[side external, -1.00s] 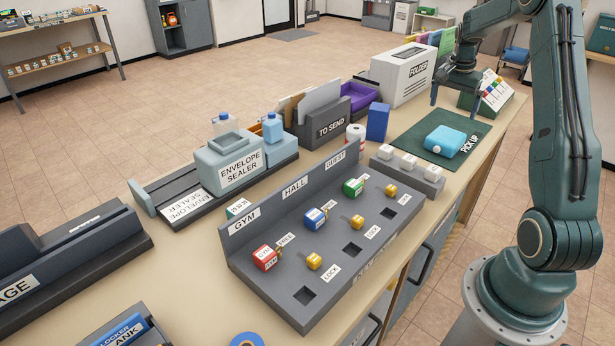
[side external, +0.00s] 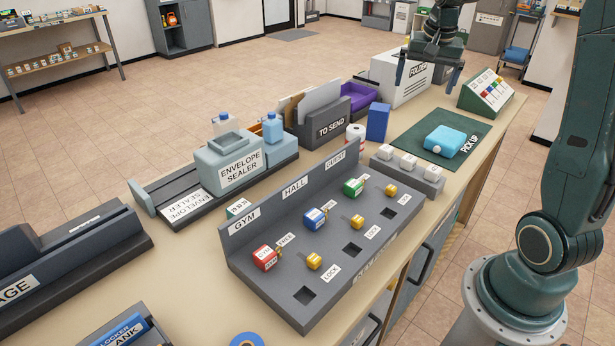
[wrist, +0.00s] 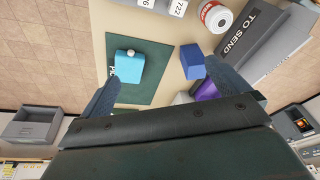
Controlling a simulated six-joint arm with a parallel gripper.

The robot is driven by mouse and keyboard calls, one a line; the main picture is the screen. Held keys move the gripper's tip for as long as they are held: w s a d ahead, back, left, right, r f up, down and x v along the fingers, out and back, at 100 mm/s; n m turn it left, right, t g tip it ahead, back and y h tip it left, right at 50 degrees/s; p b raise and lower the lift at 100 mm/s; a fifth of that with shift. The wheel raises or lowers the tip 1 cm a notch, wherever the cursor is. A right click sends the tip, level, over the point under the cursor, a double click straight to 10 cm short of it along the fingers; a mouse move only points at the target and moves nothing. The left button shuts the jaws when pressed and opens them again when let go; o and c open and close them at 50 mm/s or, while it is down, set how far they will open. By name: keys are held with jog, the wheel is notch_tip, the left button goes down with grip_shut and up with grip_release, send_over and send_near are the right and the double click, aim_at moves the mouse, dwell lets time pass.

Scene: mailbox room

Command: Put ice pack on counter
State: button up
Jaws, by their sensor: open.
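The light blue ice pack (side external: 444,141) with a white cap lies on the dark green PICK UP mat (side external: 413,138) on the wooden counter (side external: 505,117). In the wrist view the ice pack (wrist: 130,67) lies on the mat (wrist: 157,80), seen from above. My gripper (side external: 428,80) is open and empty, raised above the counter in front of the white folder machine, and apart from the ice pack. In the wrist view its two fingers (wrist: 178,95) are spread wide, with the ice pack nearer the left finger.
A blue box (side external: 377,122) and a white roll (side external: 356,134) stand left of the mat. The folder machine (side external: 395,83) and purple tray (side external: 360,98) are behind. A grey block with white pieces (side external: 408,168) and a key rack (side external: 320,250) are in front.

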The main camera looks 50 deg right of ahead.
jog(key=s+a+r+n+t+y, duration=0.15)
jog(key=s+a+n, duration=0.3)
jog(key=a, duration=0.55)
jog(key=s+a+r+n+t+h, duration=0.1)
jog(key=s+a+r+n, duration=0.4)
jog(key=a, duration=0.6)
jog(key=s+a+f+n+t+y, duration=0.1)
jog(key=s+a+f+n, duration=0.1)
jog(key=s+a+f, duration=0.2)
jog(key=s+a, duration=0.1)
jog(key=s, duration=0.2)
jog(key=shift+s+a+f+n+y, duration=0.2)
jog(key=shift+s+n+y, duration=0.15)
jog(key=shift+w, duration=0.1)
